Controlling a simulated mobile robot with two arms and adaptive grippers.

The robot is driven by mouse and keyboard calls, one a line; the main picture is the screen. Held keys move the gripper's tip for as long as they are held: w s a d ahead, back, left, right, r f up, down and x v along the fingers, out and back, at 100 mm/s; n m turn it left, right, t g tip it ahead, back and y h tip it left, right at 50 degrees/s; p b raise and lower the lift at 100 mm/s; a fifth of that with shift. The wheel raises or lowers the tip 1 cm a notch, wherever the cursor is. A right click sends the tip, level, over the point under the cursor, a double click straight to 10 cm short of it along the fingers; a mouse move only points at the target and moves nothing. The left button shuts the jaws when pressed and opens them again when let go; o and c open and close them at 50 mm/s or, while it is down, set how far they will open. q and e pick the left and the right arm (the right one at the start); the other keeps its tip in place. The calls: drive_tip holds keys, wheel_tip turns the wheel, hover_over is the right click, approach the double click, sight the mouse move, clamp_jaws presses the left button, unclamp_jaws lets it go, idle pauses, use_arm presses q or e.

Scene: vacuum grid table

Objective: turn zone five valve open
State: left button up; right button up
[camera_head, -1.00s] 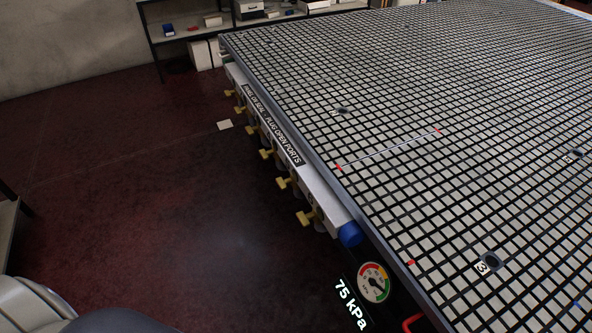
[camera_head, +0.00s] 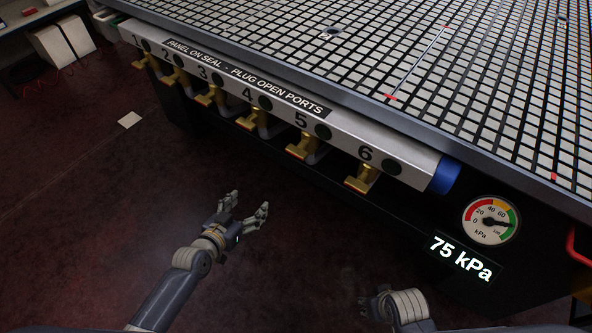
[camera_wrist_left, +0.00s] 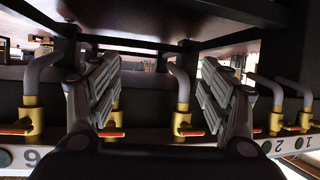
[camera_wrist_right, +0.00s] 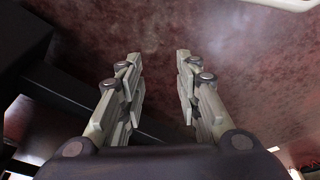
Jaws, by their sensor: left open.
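The zone five valve is a brass handle (camera_head: 301,150) under the number 5 on the silver manifold rail (camera_head: 205,66). Its handle lies in much the same direction as its neighbours'. My left gripper (camera_head: 250,204) is open and empty, below and left of valve five, apart from the rail. In the left wrist view, a valve with a red-striped handle (camera_wrist_left: 187,124) shows between the fingers, and valve five (camera_wrist_left: 112,124) is partly hidden by the left finger. My right gripper (camera_head: 368,307) is low at the bottom, and its fingers stand apart with nothing between them in the right wrist view (camera_wrist_right: 158,65).
Brass valves four (camera_head: 254,121) and six (camera_head: 362,180) flank valve five closely. A dial gauge (camera_head: 491,221) and a 75 kPa display (camera_head: 461,257) are at the right. The grid table (camera_head: 290,22) overhangs behind the rail.

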use_arm(q)
drive_tip(key=w+d+r+m+t+h+b, duration=0.1)
drive_tip(key=w+d+r+t+h+b, duration=0.1)
drive_tip(key=d+r+b, duration=0.25)
drive_tip(key=m+h+b, duration=0.2)
drive_tip(key=h+b, duration=0.1)
drive_tip(key=b, duration=0.1)
approach(294, 154)
drive_tip(key=shift+t, duration=0.3)
drive_tip(key=x, duration=1.1)
drive_tip(key=shift+d+f, duration=0.1)
drive_tip(key=shift+f, duration=0.1)
use_arm(e)
drive_tip(key=shift+t, duration=0.4)
drive_tip(key=v, duration=0.5)
drive_tip(key=shift+w+d+r, duration=0.1)
drive_tip(key=shift+w+r, duration=0.05)
drive_tip(key=shift+r, duration=0.15)
use_arm(q)
drive_tip(key=c, duration=1.1)
